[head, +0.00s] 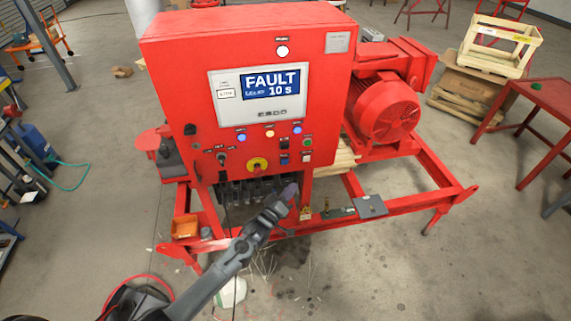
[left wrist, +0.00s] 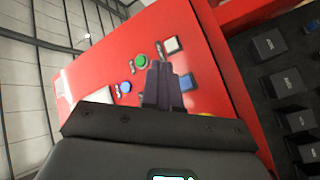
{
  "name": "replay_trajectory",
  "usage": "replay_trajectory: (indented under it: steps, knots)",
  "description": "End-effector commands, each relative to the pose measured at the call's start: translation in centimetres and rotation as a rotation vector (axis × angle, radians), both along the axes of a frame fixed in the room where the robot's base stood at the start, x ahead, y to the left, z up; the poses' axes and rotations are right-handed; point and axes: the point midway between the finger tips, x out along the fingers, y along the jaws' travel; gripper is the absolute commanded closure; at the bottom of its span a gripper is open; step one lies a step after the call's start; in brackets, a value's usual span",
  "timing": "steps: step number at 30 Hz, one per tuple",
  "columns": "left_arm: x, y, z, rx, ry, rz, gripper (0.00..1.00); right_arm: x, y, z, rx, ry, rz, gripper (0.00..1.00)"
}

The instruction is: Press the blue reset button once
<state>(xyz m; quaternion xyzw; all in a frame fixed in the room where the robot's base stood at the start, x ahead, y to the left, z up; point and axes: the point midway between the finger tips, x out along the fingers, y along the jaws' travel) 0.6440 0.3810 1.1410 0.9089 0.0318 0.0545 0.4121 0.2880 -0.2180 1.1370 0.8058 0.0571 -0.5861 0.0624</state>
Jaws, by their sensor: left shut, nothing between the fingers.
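The red control box (head: 250,120) has a lit display (head: 271,87) reading "FAULT 10 s". A square blue button (head: 284,159) sits low on the panel's right part, left of a white square button (head: 307,157) and below a black switch. My left gripper (head: 290,190) is shut and empty, in front of the box and below the blue button in the head view. In the left wrist view the shut fingers (left wrist: 163,85) point at the panel beside the blue button (left wrist: 187,82), partly covering its left side. Contact cannot be told. My right gripper is not in view.
A green round button (head: 307,142) is above the white one. A yellow-red knob (head: 257,165) is to the blue button's left. Blue lamps (head: 297,129) glow above. Black terminal blocks (left wrist: 280,80) lie below the panel. The red frame (head: 410,197) extends right.

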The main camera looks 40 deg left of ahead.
Motion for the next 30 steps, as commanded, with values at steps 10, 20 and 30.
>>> replay_trajectory:
  steps: [10,20,30]
  knots:
    - [0.0,0.0,-0.1,0.001,0.001,-0.001,1.00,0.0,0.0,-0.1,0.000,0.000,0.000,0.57]
    - [1.4,1.8,-0.4,0.002,0.001,0.001,1.00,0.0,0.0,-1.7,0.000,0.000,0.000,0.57]
    - [3.9,5.0,-0.4,0.002,0.000,0.002,1.00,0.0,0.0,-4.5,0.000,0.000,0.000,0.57]
